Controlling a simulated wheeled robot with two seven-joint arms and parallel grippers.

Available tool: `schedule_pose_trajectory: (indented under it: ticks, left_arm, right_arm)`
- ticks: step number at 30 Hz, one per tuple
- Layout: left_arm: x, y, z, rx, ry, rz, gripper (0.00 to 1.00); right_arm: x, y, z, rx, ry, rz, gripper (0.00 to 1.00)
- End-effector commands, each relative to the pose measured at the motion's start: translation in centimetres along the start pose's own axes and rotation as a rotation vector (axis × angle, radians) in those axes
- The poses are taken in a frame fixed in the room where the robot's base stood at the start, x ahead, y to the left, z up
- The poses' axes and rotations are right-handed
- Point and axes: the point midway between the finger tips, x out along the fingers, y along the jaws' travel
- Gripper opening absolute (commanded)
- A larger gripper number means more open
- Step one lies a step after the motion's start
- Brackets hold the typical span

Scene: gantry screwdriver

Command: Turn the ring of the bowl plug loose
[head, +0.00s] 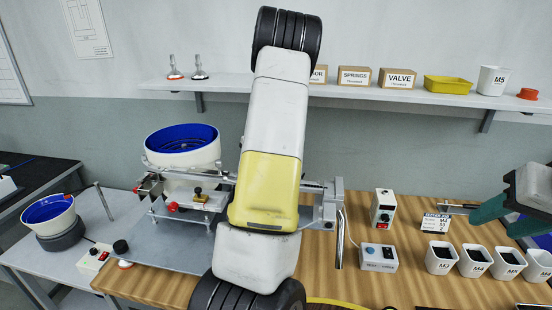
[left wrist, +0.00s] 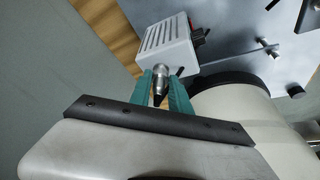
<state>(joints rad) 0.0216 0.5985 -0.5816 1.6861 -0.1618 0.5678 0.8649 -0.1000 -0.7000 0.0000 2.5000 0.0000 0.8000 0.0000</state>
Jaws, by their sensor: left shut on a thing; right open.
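In the left wrist view, the teal fingers of my left gripper (left wrist: 160,88) are closed around the silver ring of the bowl plug (left wrist: 159,72). The plug sits at the end of a pale grey slotted box (left wrist: 167,45). The plug's lower part is partly hidden between the fingers. My left gripper does not show in the head view, where my arm covers the middle. The white bowl with a blue inside (head: 182,142) stands left of that arm. My right gripper (head: 497,220) is open at the right edge, above the labelled cups.
A metal gantry (head: 325,190) stands over the wooden bench. Two control boxes (head: 383,207) (head: 378,257) and several labelled cups (head: 475,262) are on the right. A smaller blue-lined bowl (head: 48,211) is at left. A shelf (head: 240,87) runs along the wall.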

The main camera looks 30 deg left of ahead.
Motion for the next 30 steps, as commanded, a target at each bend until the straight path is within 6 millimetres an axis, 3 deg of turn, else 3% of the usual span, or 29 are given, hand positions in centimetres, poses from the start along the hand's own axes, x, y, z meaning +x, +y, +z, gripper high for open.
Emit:
schedule_pose_trajectory:
  ticks: [12,13,16,26,30]
  left_arm:
    - [0.0,0.0,0.1,-0.005,-0.002,-0.003,0.0]
    - [0.0,0.0,0.1,-0.005,-0.002,-0.003,0.25]
    - [0.0,0.0,0.1,-0.005,-0.002,-0.003,0.45]
    - [-0.1,0.0,0.0,-0.005,-0.001,-0.002,0.46]
    - [-1.6,0.1,0.0,-0.005,0.0,0.001,0.46]
  right_arm:
    - [0.0,0.0,0.0,0.0,0.0,0.0,0.46]
    - [0.0,0.0,0.0,0.0,0.0,0.0,0.46]
    - [0.0,0.0,0.0,0.0,0.0,0.0,0.46]
    - [0.0,0.0,0.0,0.0,0.0,0.0,0.46]
    - [0.0,0.0,0.0,0.0,0.0,0.0,0.46]
